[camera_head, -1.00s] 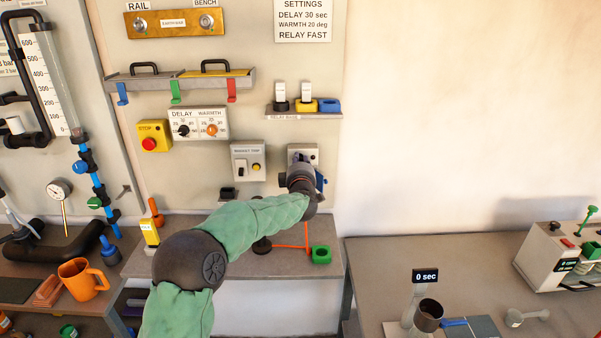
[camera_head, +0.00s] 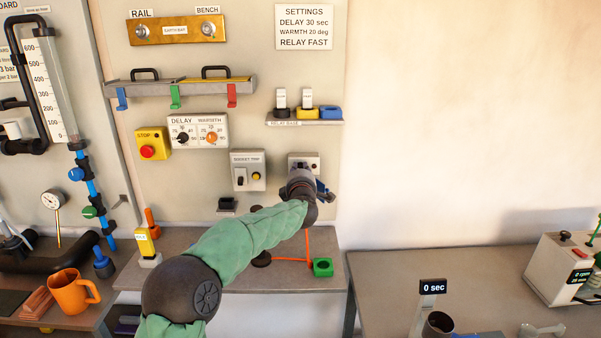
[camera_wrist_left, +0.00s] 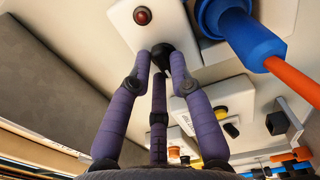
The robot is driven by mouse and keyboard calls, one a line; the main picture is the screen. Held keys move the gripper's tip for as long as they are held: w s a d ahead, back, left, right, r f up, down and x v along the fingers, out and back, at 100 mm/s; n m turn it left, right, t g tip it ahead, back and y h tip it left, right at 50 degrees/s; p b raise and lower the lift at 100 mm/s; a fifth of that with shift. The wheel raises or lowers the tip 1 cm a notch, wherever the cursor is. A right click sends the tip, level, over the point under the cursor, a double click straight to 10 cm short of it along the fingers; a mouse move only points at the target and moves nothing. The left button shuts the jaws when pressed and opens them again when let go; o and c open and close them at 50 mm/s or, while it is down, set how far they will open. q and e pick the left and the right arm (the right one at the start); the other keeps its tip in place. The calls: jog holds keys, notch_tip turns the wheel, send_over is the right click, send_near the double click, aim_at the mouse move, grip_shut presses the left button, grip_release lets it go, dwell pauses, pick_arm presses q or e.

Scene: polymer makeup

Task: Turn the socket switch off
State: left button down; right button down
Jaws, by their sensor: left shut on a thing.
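The socket panel (camera_head: 316,160) is a pale plate on the wall, with its front mostly behind my left gripper in the head view. In the wrist view the plate (camera_wrist_left: 172,18) carries a red lamp (camera_wrist_left: 142,15) and a black switch knob (camera_wrist_left: 164,52). My left gripper (camera_head: 301,174) reaches up to the panel. Its purple fingers (camera_wrist_left: 161,62) are shut on the black knob, which shows between and just beyond the fingertips. A blue plug (camera_wrist_left: 243,38) with an orange cable sits in a socket beside the knob. The knob's pointing direction is hidden. My right gripper is not in view.
The socket trip box (camera_head: 248,171) is just left of the panel. A relay shelf (camera_head: 304,122) hangs above it. The bench below (camera_head: 215,280) holds a green block (camera_head: 323,267) by the orange cable. The wall to the right is bare.

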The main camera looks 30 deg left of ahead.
pick_arm(q)
jog(key=shift+f, duration=0.1)
jog(key=c, duration=1.1)
grip_release()
jog(key=v, duration=1.2)
jog(key=shift+f, duration=0.1)
